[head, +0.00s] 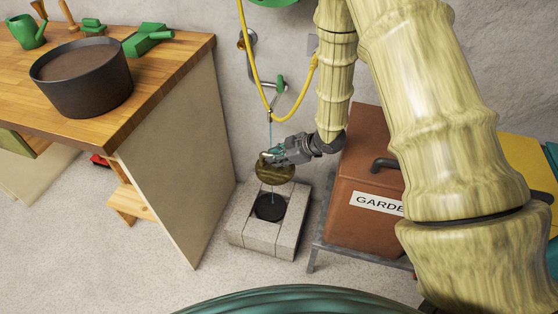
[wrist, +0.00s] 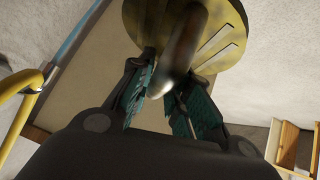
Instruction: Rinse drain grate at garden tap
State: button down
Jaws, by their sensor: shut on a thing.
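The drain grate (head: 275,173) is a round, slotted, brownish-yellow disc. It hangs in the air above the dark round drain opening (head: 268,208) in the pale block basin (head: 243,238). My gripper (head: 269,156) is shut on the grate's central knob; the wrist view shows the knob (wrist: 186,42) between the teal finger pads and the slotted disc (wrist: 228,45) beyond. The garden tap (head: 281,86) is on the wall above. A thin blue water stream (head: 270,135) falls from it past my gripper toward the drain. I cannot tell whether the water touches the grate.
A yellow hose (head: 254,70) loops beside the tap. The wooden bench (head: 170,62) at left holds a dark round tub (head: 82,78) and green tools; its side panel (head: 180,155) borders the basin. A brown box (head: 362,195) labelled "GARDE…" stands close right. A green rounded thing (head: 285,298) lies in front.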

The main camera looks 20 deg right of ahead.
jog(key=shift+w+f+b, duration=0.25)
jog(key=shift+w, duration=0.9)
jog(key=shift+w+f+b, duration=0.2)
jog(key=shift+w+b, duration=0.05)
jog(key=shift+w, duration=0.9)
jog(key=shift+w+f+b, duration=0.25)
jog(key=shift+w, duration=0.9)
jog(key=shift+w+f+p, duration=0.2)
jog(key=shift+w+p, duration=0.2)
jog(key=shift+w, duration=0.65)
jog(key=shift+w+f+p, duration=0.15)
jog(key=shift+w+p, duration=0.25)
jog(key=shift+w, duration=0.6)
jog(key=shift+d, duration=0.15)
jog(key=shift+d+p, duration=0.35)
jog(key=shift+p, duration=0.05)
jog(key=shift+a, duration=0.2)
jog(key=shift+a, duration=0.35)
